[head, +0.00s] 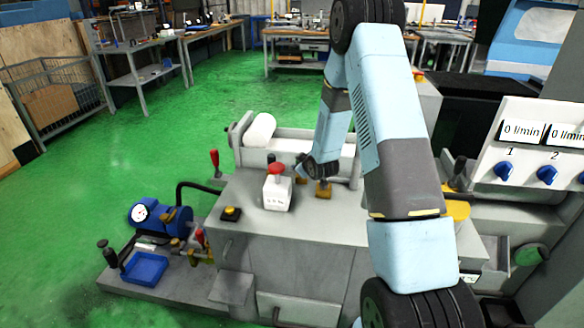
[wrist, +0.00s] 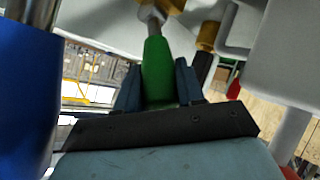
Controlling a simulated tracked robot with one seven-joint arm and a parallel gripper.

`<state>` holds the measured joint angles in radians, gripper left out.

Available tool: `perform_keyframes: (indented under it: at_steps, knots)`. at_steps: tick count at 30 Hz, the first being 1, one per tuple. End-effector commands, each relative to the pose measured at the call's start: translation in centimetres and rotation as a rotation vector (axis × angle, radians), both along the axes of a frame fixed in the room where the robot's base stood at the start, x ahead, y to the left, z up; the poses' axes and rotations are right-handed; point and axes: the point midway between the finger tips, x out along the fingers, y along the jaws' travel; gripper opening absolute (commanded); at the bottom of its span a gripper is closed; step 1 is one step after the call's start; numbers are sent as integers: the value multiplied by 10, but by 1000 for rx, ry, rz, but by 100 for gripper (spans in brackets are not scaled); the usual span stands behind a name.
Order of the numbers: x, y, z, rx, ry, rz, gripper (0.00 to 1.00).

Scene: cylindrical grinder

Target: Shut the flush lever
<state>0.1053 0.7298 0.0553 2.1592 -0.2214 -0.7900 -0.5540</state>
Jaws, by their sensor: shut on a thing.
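In the wrist view, a green lever handle (wrist: 158,72) stands between the two dark fingers of my gripper (wrist: 157,80), which is shut on it. The handle's thin metal stem runs up to a brass fitting (wrist: 172,5) at the top edge. It is the only lever seen at the jaws; no label shows that it is the flush lever. In the head view, my arm reaches over the grey machine (head: 240,215) and comes down behind the white box with a red button (head: 277,190). My gripper and the green handle cannot be made out there.
In the wrist view, a blue cylinder (wrist: 25,90) stands close at left; a black-handled brass fitting (wrist: 205,50) and grey pipe (wrist: 285,120) are at right. In the head view, a red-handled lever (head: 214,160) and white cylinder (head: 260,130) are near. Green floor (head: 130,150) is open at left.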

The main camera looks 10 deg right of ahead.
Motion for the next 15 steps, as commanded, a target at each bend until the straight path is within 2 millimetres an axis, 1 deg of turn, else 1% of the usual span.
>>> perform_keyframes:
  at_steps: [9, 10, 12, 15]
  knots:
    - [1, -2, 1, 1, 1, -3, 0]
    - [1, -2, 1, 1, 1, -3, 40]
    - [1, -3, 1, 1, 2, -4, 44]
    - [1, -4, 1, 1, 2, -5, 44]
